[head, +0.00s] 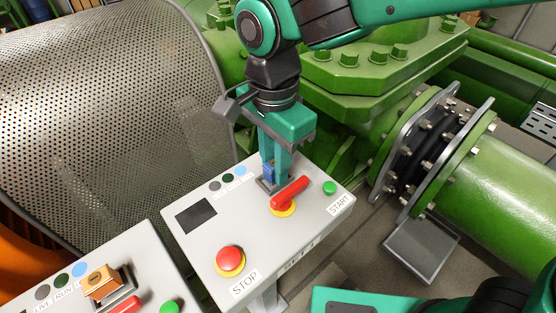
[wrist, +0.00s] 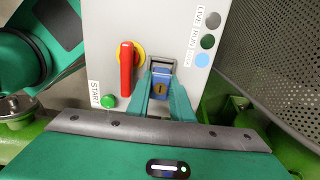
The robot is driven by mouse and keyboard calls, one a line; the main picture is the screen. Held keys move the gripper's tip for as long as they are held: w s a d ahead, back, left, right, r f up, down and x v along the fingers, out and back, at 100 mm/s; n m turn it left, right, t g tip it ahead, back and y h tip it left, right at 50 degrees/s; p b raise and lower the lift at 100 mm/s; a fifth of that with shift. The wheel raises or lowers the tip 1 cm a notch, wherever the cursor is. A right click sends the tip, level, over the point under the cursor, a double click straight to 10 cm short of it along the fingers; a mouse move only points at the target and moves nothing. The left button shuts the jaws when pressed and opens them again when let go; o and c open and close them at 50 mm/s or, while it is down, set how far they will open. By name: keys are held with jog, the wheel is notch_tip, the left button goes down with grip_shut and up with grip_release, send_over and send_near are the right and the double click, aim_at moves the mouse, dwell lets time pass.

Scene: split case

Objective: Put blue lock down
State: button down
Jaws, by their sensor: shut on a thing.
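The blue lock (wrist: 161,84) is between the two teal fingers of my gripper (wrist: 161,92) in the wrist view, its keyhole face showing. In the head view my gripper (head: 274,172) points down at the top of the grey control box (head: 205,231), beside the red rotary handle (head: 290,192). Only a sliver of the blue lock (head: 268,172) shows there between the fingers. The gripper is shut on it. The lock is at a grey metal bracket (wrist: 162,66) on the box; whether it is fastened to it or rests there I cannot tell.
The box has a red STOP button (head: 230,260), a green START button (head: 329,188) and a dark display (head: 196,216). A second box at lower left holds an orange lock (head: 101,282). A perforated guard (head: 120,110) and green pipework (head: 500,180) stand close around.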

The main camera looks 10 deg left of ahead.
jog(key=shift+f, duration=0.3)
